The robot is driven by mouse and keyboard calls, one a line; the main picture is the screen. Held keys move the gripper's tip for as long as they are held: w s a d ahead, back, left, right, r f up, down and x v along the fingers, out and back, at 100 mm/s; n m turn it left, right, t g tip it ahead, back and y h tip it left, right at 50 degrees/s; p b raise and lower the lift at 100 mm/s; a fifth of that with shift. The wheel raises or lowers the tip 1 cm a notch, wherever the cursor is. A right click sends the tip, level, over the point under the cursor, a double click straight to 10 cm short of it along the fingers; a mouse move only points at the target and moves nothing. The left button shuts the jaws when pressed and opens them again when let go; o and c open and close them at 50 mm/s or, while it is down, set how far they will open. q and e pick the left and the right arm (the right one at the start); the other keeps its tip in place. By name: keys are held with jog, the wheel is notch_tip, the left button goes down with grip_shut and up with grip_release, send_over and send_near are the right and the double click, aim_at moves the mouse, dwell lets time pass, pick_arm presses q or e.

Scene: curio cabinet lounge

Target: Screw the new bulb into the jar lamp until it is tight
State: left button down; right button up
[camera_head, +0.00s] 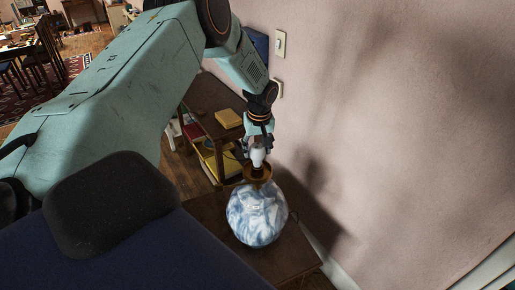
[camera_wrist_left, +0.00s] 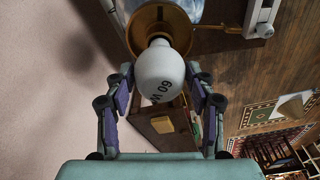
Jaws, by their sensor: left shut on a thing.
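The jar lamp (camera_head: 257,214) is a round blue-and-white jar with a brass top (camera_head: 257,173), standing on a small wooden table (camera_head: 205,212) by the wall. The white bulb (camera_head: 258,157) is upright at the brass top, in line with its centre. In the left wrist view the bulb (camera_wrist_left: 160,75) shows "60 W" print, and its neck meets the brass collar (camera_wrist_left: 150,17). My left gripper (camera_head: 258,148) is above the lamp, shut on the bulb, with a finger on each side. How deep the bulb's thread sits is hidden. My right gripper is not in view.
A wooden shelf unit (camera_head: 207,103) with a yellow book (camera_head: 229,118) on top stands behind the lamp. The pink wall (camera_head: 400,110) is close on the right, with a light switch (camera_head: 280,44). A dining table and chairs are far left.

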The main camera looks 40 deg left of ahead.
pick_arm(q)
jog(key=m, duration=0.3)
jog(key=m+b, duration=0.2)
jog(key=m, duration=0.1)
jog(key=shift+f+m+t+h, duration=0.1)
jog(key=shift+m+t+h, duration=0.2)
jog(key=shift+m+h, duration=0.1)
jog(key=m+b, duration=0.3)
jog(key=m, duration=0.3)
jog(key=shift+h+b, duration=0.4)
jog(key=shift+m, duration=0.3)
jog(key=shift+w+a+m, duration=0.1)
jog(key=shift+m, duration=0.6)
jog(key=c, duration=0.6)
grip_release()
